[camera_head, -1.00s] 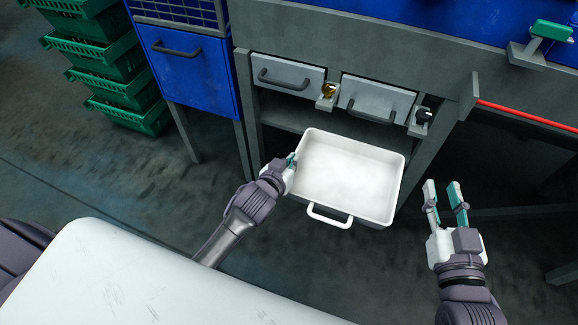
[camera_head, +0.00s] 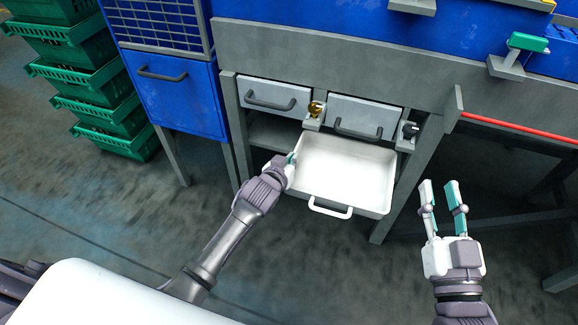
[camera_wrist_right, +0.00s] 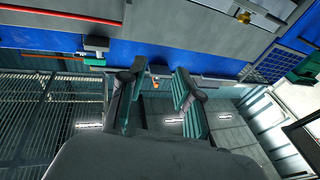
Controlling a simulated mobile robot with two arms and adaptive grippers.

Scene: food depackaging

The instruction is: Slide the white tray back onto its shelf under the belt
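The white tray (camera_head: 345,177) is empty and sits partly under the grey belt frame, with its front part and white front handle (camera_head: 330,208) sticking out. The lower shelf (camera_head: 275,133) shows to the left of the tray. My left gripper (camera_head: 290,160) is at the tray's left rim; its fingertips are mostly hidden, so its grip on the rim is unclear. My right gripper (camera_head: 441,190) is open and empty, to the right of the tray and apart from it. It also shows open in the right wrist view (camera_wrist_right: 160,92).
Two grey drawers with dark handles, left (camera_head: 272,97) and right (camera_head: 362,117), are above the tray. A blue cabinet (camera_head: 178,98) and stacked green crates (camera_head: 95,90) stand at left. A frame leg (camera_head: 400,205) stands right of the tray. The floor in front is clear.

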